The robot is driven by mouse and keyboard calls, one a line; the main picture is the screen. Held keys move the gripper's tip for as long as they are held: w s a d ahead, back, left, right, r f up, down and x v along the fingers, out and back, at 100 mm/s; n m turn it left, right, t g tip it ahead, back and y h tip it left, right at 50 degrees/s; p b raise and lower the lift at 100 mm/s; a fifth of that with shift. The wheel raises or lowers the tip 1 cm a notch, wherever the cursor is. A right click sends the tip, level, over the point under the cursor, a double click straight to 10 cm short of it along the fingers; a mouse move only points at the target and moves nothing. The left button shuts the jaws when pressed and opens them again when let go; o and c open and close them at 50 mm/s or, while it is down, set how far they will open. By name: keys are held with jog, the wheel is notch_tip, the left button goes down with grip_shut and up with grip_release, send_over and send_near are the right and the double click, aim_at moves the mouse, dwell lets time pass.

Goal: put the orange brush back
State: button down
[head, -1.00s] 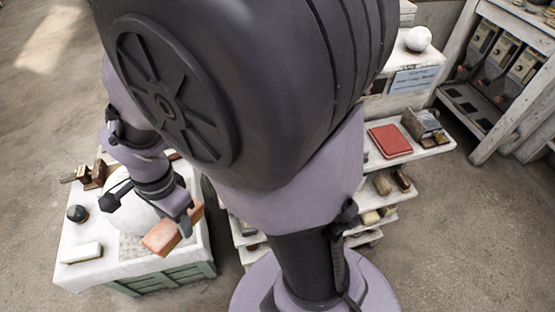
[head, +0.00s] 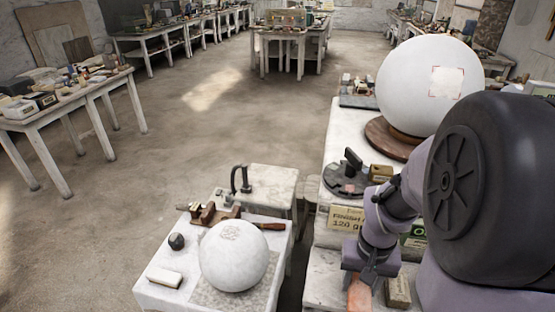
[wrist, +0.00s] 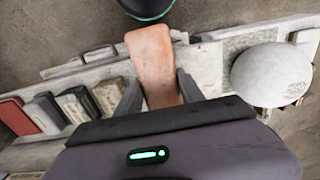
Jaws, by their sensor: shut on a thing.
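My gripper (head: 366,272) is shut on the orange brush (head: 358,292), a flat salmon-coloured block. In the wrist view the brush (wrist: 152,65) sticks out between the two fingers (wrist: 157,90), its broad face toward the camera. In the head view, the gripper points down in front of the white stand at the right, above or beside its lower shelf. A tan block (head: 398,290) is just right of the brush. Whether the brush touches anything below is cut off by the frame edge.
A white sphere (head: 234,256) sits on a small table at left, with a dark ball, a white block and a wooden tool. A big sphere (head: 430,85) stands above my arm. In the wrist view, several blocks (wrist: 75,105) and a red pad (wrist: 18,115) line the shelf.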

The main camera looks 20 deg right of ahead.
jog(key=w+d, duration=0.3)
jog(key=shift+w+d+f, duration=0.1)
jog(key=shift+d+f, duration=0.2)
jog(key=shift+f, duration=0.05)
jog(key=f+b, duration=0.1)
jog(key=f, duration=0.1)
jog(key=f+b, duration=0.1)
jog(key=shift+w+d+f+b, duration=0.15)
jog(key=shift+d+f+b, duration=0.05)
jog(key=shift+f+b, duration=0.15)
jog(key=shift+r, duration=0.2)
jog(key=shift+f, duration=0.15)
jog(key=c, duration=0.7)
grip_release()
